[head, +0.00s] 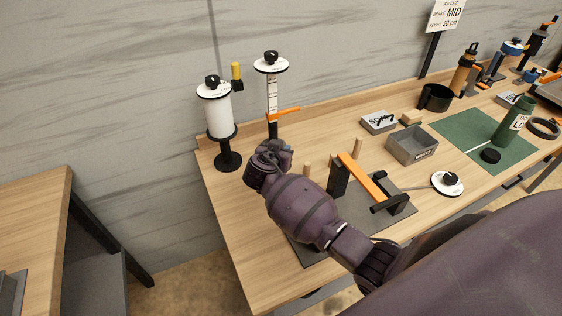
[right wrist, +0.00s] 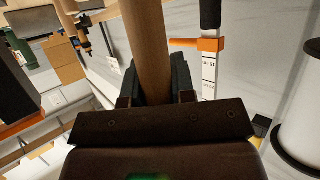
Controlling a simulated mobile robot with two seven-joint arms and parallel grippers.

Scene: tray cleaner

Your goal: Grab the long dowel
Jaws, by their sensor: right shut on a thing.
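A round wooden dowel (right wrist: 146,40) stands between the two dark fingers of my right gripper (right wrist: 154,82) in the right wrist view. The fingers are shut on it, and its far part runs out of the picture. In the head view my right arm covers the gripper. Two wooden dowel ends show past the arm, a lower one (head: 307,168) beside it and another (head: 358,147) behind the orange bar. I cannot tell whether either is the held dowel, or how long it is. My left gripper is in neither view.
A dark mat (head: 312,252) carries a black stand with an orange bar (head: 362,178). A white roll on a black stand (head: 218,118) and a marked post with an orange slider (head: 272,100) stand behind the arm. A grey bin (head: 411,145) is to the right.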

